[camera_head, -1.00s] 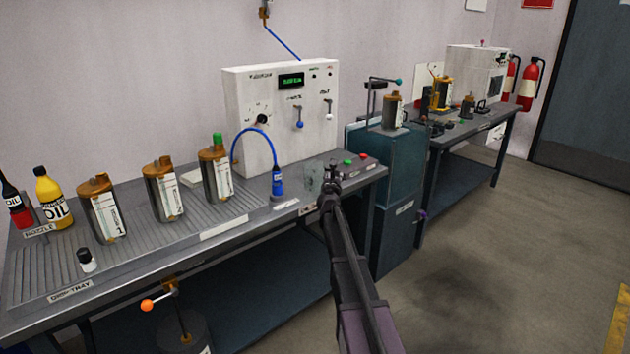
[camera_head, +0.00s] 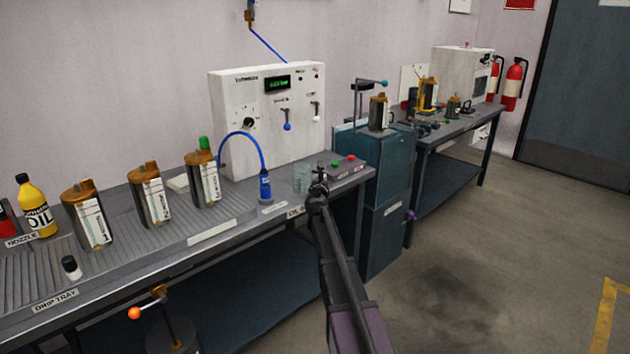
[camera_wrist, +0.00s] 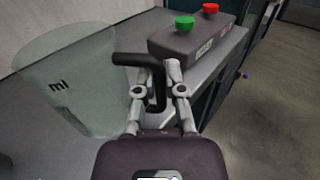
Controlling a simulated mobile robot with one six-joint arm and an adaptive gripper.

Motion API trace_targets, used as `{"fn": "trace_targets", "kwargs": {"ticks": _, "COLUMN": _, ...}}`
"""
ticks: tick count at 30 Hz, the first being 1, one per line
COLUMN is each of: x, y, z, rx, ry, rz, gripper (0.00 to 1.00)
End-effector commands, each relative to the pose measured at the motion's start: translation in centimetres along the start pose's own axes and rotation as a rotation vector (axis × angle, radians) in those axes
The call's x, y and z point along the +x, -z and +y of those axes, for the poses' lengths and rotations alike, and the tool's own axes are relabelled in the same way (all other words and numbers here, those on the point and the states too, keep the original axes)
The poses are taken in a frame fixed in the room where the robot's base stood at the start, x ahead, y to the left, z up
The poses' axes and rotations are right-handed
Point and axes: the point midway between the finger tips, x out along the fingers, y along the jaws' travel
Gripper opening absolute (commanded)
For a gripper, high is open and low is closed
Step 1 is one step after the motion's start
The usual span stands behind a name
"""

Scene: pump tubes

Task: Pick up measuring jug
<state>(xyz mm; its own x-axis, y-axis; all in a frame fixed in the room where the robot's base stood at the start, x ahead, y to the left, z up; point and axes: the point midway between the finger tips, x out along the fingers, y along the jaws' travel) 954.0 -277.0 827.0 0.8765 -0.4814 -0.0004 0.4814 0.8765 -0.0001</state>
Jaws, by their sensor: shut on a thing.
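The measuring jug (camera_head: 301,178) is clear and greenish. It is at the right end of the near bench, beside the blue hose nozzle. In the wrist view the jug (camera_wrist: 72,85) fills the left side, with "ml" printed on its wall, and its dark handle (camera_wrist: 136,59) reaches between my fingers. My gripper (camera_wrist: 160,95) is shut on that handle. In the head view my gripper (camera_head: 319,182) is just right of the jug. I cannot tell whether the jug's base touches the bench.
A control box with a green button (camera_wrist: 184,22) and a red button (camera_wrist: 211,8) stands close beyond my gripper. The white test machine (camera_head: 268,115) is behind the jug. Several brown-topped canisters stand on the drip tray to the left. Open floor lies right.

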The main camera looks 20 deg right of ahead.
Motion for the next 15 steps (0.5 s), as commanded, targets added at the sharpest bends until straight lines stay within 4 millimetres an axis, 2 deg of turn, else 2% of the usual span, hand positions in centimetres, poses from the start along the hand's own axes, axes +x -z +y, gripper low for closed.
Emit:
{"fn": "trace_targets", "kwargs": {"ticks": 8, "x": 0.0, "y": -1.1, "z": 0.0, "rx": 0.000, "ry": 0.000, "rz": 0.000, "gripper": 0.00}}
{"fn": "trace_targets", "kwargs": {"ticks": 15, "x": 0.0, "y": -3.0, "z": 0.0, "rx": 0.000, "ry": 0.001, "rz": 0.000, "gripper": 0.00}}
